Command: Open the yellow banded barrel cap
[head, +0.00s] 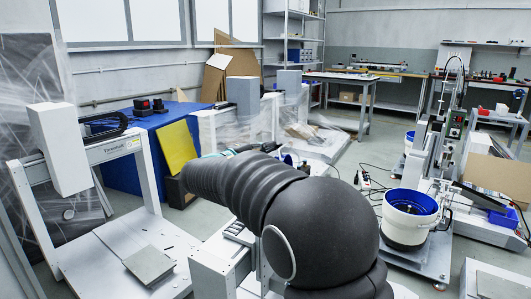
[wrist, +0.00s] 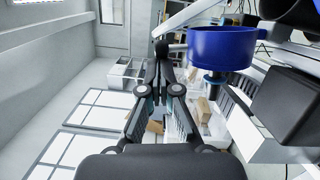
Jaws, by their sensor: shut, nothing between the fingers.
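I cannot pick out a yellow banded barrel cap in either view. My gripper (wrist: 162,48) shows in the wrist view with its two dark fingers meeting at the far end. It is shut and empty. A blue round vessel (wrist: 222,48) is just right of the fingertips in the picture; I see no contact. In the head view, my dark arm fills the middle foreground and the fingers cannot be made out. A white round tub with a blue inside (head: 410,216) stands on a machine at the right. No cap shows on it.
A grey gantry (head: 62,160) stands at the left over a light base plate. A yellow panel (head: 177,147) leans against a blue cabinet (head: 150,160). Workbenches (head: 340,77) line the back. Cables (head: 372,180) lie on the floor near the tub machine.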

